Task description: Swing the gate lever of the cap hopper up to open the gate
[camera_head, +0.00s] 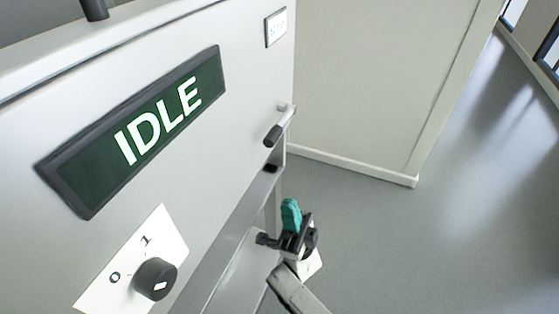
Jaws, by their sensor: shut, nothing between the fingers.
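A lever (280,126) with a dark grip and a light metal arm sticks out near the right edge of a pale machine front (230,120). It slants, its dark grip end lower left and its light end upper right. My gripper (290,212) is below the lever, apart from it in the picture, beside the machine's right side. Its teal fingers are together and point up, with nothing seen between them. The gate itself cannot be made out.
A dark green display (140,130) reads IDLE. A black knob (155,279) sits on a white plate marked 0 and 1. A small framed label (276,27) is above the lever. A wall (370,80) stands behind; grey floor (450,230) is clear at right.

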